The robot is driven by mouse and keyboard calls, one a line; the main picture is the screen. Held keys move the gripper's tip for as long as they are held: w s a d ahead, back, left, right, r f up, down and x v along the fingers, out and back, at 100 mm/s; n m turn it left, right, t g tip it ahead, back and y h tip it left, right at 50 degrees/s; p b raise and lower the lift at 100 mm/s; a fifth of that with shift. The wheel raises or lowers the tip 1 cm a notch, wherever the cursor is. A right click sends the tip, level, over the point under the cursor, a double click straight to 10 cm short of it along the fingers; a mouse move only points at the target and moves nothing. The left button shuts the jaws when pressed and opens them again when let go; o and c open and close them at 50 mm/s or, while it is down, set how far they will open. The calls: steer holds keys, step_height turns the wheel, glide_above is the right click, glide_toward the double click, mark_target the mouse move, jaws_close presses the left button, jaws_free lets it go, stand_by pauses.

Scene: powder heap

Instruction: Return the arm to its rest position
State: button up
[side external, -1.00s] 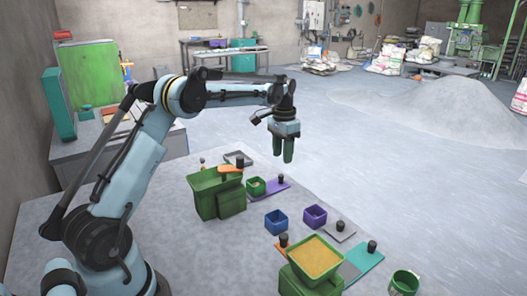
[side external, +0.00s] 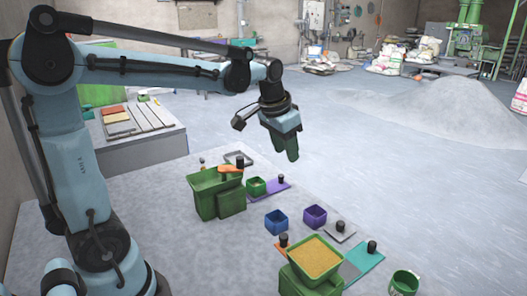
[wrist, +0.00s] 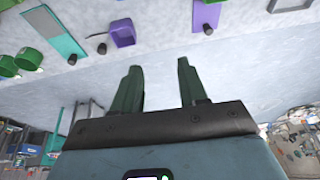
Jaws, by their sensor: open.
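My gripper (side external: 287,148) hangs in the air above the work surface, apart from every object, tilted slightly with its green fingers pointing down. In the wrist view my gripper (wrist: 158,75) shows two green fingers spread apart with nothing between them. My arm reaches from the left, its elbow high at the upper left of the side external view.
A green container of tan powder (side external: 316,257) stands at the front. A green box (side external: 215,195), a blue bin (side external: 276,222), a purple bin (side external: 315,215) and a green cup (side external: 405,282) stand around it. A grey powder heap (side external: 430,112) lies behind right.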

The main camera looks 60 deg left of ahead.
steer(key=s+d+f+t, duration=0.3)
steer(key=s+d, duration=0.4)
steer(key=s, duration=0.5)
steer(key=shift+d+f+h, duration=0.2)
steer(key=shift+f+h, duration=0.1)
steer(key=shift+f, duration=0.3)
